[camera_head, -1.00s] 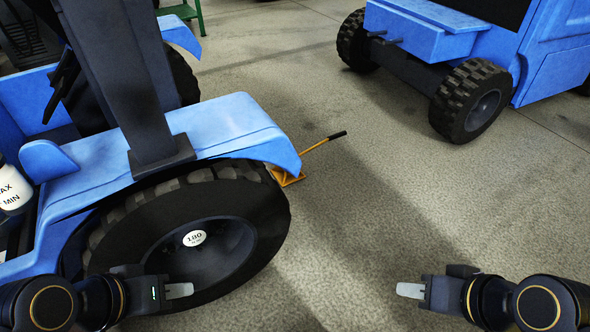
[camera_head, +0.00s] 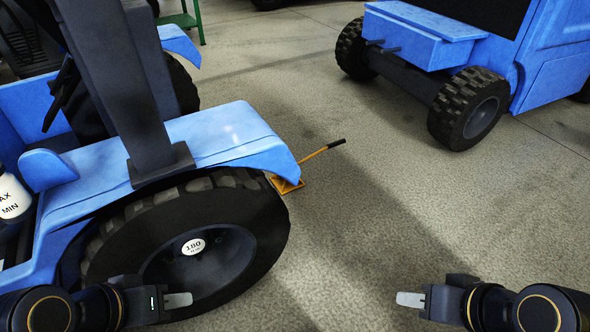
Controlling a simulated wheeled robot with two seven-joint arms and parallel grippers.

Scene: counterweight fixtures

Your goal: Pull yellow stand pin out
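A yellow piece with a flat base (camera_head: 287,184) and a slanted rod with a black grip (camera_head: 335,143) stands on the floor behind the near blue tractor's wheel. It is partly hidden by the wheel and the fender. I cannot make out a separate pin on it. My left gripper (camera_head: 179,300) is in front of the tractor wheel at the lower left, well apart from the yellow piece. My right gripper (camera_head: 410,299) is over bare floor at the lower right. Each shows one pale finger edge-on, so I cannot tell open from shut. Nothing is seen held.
The near blue tractor (camera_head: 100,205), with a large black wheel (camera_head: 235,210) labelled 180, fills the left side. Another blue vehicle (camera_head: 420,40) stands at the upper right. A green stand (camera_head: 190,20) is at the back. The concrete floor between the vehicles is clear.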

